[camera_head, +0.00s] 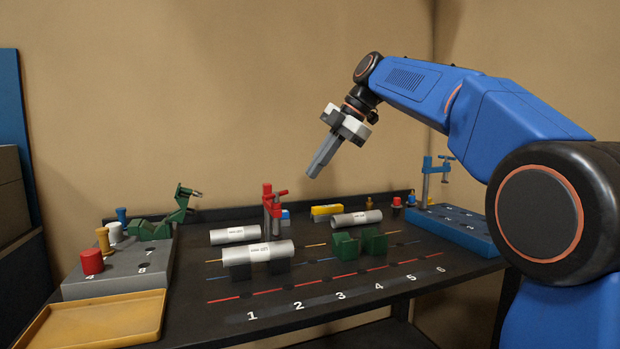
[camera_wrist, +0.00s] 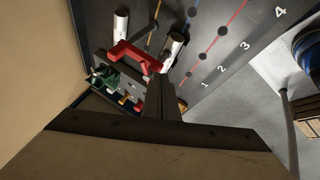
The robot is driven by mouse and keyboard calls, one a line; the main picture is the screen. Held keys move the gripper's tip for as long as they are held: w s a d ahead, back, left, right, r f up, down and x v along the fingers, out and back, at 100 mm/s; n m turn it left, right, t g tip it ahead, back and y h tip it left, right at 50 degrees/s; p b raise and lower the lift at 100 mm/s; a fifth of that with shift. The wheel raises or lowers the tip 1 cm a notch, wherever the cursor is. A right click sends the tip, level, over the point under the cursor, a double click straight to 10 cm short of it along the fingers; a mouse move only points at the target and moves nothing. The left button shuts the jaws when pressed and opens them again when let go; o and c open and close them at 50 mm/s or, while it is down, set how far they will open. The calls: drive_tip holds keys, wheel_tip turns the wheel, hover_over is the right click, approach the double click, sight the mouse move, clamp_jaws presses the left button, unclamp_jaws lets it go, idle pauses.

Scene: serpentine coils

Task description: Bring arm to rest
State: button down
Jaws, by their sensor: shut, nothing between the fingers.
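My gripper (camera_head: 314,172) is raised above the back of the black workbench (camera_head: 330,279) in the head view. It points down and to the left, and its fingers are closed together with nothing between them. It hangs clear of everything on the bench. In the wrist view my gripper (camera_wrist: 172,96) is seen from behind, with the bench far below it. My blue arm reaches in from the right side of the head view.
A red clamp post (camera_head: 271,214) stands mid-bench beside a grey tube (camera_head: 258,251) on black blocks. Green blocks (camera_head: 373,243) are right of it. A grey rack (camera_head: 120,264) and yellow tray (camera_head: 95,318) lie left; a blue rack (camera_head: 455,229) lies right. The air around the gripper is free.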

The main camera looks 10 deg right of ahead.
drive_tip(key=w+v, duration=0.1)
drive_tip(key=v, duration=0.4)
drive_tip(key=s+d+f+m+h, duration=0.1)
drive_tip(key=s+d+f+m, duration=0.2)
drive_tip(key=s+f+m, duration=0.5)
drive_tip(key=s+d+f+m+t+h, duration=0.1)
drive_tip(key=s+d+f+m, duration=0.2)
drive_tip(key=s+f, duration=0.6)
drive_tip(key=s+d+f+m+h, duration=0.2)
drive_tip(key=s+f+m, duration=0.5)
drive_tip(key=f, duration=0.6)
drive_tip(key=s+d+f+m+t+h, duration=0.1)
drive_tip(key=s+d+f+m, duration=0.3)
drive_tip(key=s+f, duration=0.8)
drive_tip(key=shift+m+t+h, duration=0.3)
drive_tip(key=shift+m+h, duration=0.4)
drive_tip(key=shift+m, duration=0.1)
